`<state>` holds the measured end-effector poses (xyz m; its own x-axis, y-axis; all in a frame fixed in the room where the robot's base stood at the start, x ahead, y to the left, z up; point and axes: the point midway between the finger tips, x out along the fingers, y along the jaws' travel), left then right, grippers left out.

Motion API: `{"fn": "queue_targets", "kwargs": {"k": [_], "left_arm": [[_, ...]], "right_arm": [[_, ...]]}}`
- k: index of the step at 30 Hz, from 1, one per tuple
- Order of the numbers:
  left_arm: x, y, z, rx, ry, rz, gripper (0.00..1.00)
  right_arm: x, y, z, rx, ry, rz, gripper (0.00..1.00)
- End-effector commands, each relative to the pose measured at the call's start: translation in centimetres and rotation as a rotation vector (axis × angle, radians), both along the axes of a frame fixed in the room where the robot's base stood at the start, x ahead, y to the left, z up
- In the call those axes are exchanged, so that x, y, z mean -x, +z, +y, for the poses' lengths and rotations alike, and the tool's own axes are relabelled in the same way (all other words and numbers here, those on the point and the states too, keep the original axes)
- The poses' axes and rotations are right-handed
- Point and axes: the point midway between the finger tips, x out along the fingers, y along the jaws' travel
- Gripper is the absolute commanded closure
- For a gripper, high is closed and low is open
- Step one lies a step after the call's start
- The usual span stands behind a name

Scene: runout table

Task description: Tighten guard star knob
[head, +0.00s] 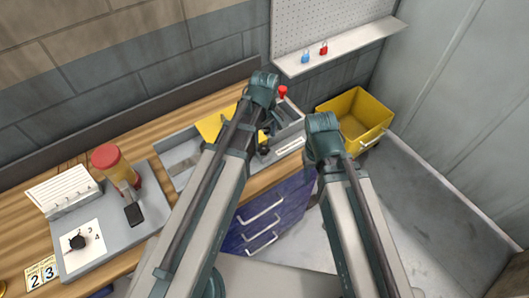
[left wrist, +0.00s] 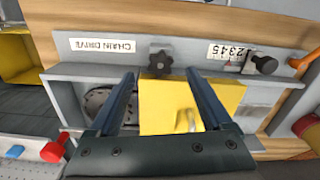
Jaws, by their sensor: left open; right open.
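The dark star knob (left wrist: 160,61) sits on the grey front rail of the chain-drive housing, beside the CHAIN DRIVE label (left wrist: 102,45). The yellow guard (left wrist: 170,98) is just below it in the left wrist view; the guard also shows in the head view (head: 209,126). My left gripper (left wrist: 160,73) is open and empty. Its two fingertips stand to either side of the knob in the picture; I see no contact. In the head view my left arm hides most of that gripper. My right gripper is not visible; only its arm shows.
A scale plate (left wrist: 231,53) with a dark knob (left wrist: 264,63) is on the same rail. A red button (head: 282,91) stands behind the housing. A yellow bin (head: 354,120) is at right.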

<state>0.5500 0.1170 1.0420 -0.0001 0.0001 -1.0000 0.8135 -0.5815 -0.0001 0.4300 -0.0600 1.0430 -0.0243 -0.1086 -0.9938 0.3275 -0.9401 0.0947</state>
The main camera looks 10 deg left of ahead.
Motion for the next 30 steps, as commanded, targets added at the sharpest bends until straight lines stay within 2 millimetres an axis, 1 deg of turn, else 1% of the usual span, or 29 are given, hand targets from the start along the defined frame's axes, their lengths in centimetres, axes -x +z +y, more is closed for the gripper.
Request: {"fn": "queue_targets", "kwargs": {"k": [1, 6, 9, 13, 21, 23, 24, 26, 30], "left_arm": [[0.0, -1.5, 0.0, 0.0, 0.0, 0.0, 0.17], [0.0, -3.8, 0.0, 0.0, 0.0, 0.0, 0.17], [0.0, -4.7, 0.0, 0.0, 0.0, 0.0, 0.17], [0.0, -5.3, 0.0, 0.0, 0.0, 0.0, 0.17], [0.0, -5.2, 0.0, 0.0, 0.0, 0.0, 0.17], [0.0, -5.2, 0.0, 0.0, 0.0, 0.0, 0.26], [0.0, -5.2, 0.0, 0.0, 0.0, 0.0, 0.33], [0.0, -5.2, 0.0, 0.0, 0.0, 0.0, 0.44], [0.0, -5.2, 0.0, 0.0, 0.0, 0.0, 0.69]], "right_arm": [[0.0, -1.5, 0.0, 0.0, 0.0, 0.0, 0.5], [0.0, -3.8, 0.0, 0.0, 0.0, 0.0, 0.5], [0.0, -4.7, 0.0, 0.0, 0.0, 0.0, 0.5], [0.0, -5.3, 0.0, 0.0, -0.001, 0.0, 0.5], [0.0, -5.2, 0.0, 0.0, -0.001, 0.0, 0.5], [0.0, -5.2, 0.0, 0.0, -0.001, 0.0, 0.5], [0.0, -5.2, 0.0, 0.0, -0.001, 0.0, 0.5], [0.0, -5.2, 0.0, 0.0, -0.001, 0.0, 0.5], [0.0, -5.2, 0.0, 0.0, -0.001, 0.0, 0.5]]}}
